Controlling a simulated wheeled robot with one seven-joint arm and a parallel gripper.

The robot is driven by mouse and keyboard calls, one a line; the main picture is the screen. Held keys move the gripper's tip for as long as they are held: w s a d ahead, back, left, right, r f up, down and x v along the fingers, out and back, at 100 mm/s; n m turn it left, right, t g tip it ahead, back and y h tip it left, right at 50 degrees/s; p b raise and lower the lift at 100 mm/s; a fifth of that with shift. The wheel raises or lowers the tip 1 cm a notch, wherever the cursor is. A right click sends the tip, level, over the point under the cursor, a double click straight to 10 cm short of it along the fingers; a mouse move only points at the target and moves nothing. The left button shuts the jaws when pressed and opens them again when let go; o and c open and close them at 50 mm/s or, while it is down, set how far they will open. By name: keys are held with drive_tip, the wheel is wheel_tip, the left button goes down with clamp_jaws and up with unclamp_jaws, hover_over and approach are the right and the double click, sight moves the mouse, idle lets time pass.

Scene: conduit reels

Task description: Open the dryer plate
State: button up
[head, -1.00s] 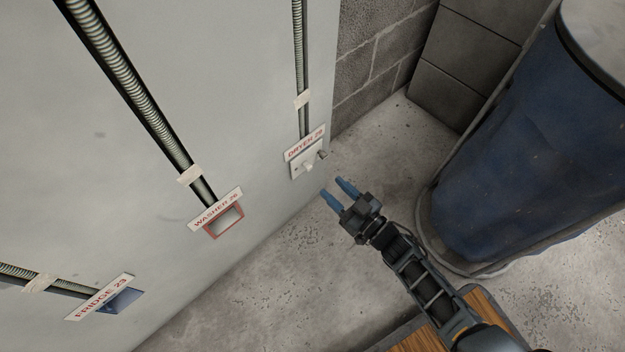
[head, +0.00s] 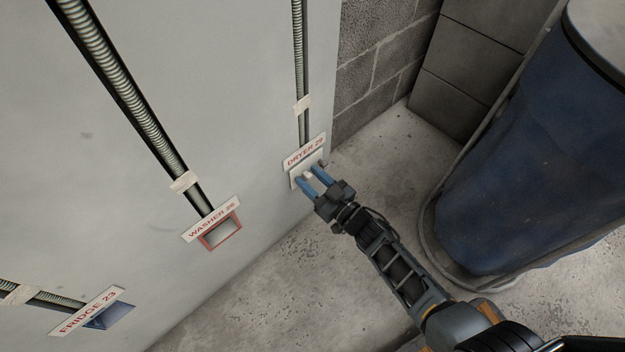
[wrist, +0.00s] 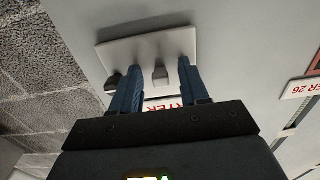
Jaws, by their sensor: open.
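The dryer plate (head: 296,180) is a pale square plate on the wall, under the label "DRYER 29" (head: 304,154). In the wrist view the plate (wrist: 120,52) shows with a light knob (wrist: 160,75) at its middle and a dark knob (wrist: 113,82) near one side. My gripper (head: 312,180) is open, its blue fingers reaching to the plate. In the wrist view the fingers (wrist: 158,82) stand on either side of the light knob. I cannot tell whether they touch it. The fingers hide part of the plate and label.
A red-framed washer opening (head: 220,232) and a blue fridge opening (head: 112,312) are in the wall to the left, each below a conduit. A large blue barrel (head: 530,160) stands on the right. Bare concrete floor (head: 270,280) lies below the wall.

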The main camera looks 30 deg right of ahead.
clamp_jaws()
idle(0.6)
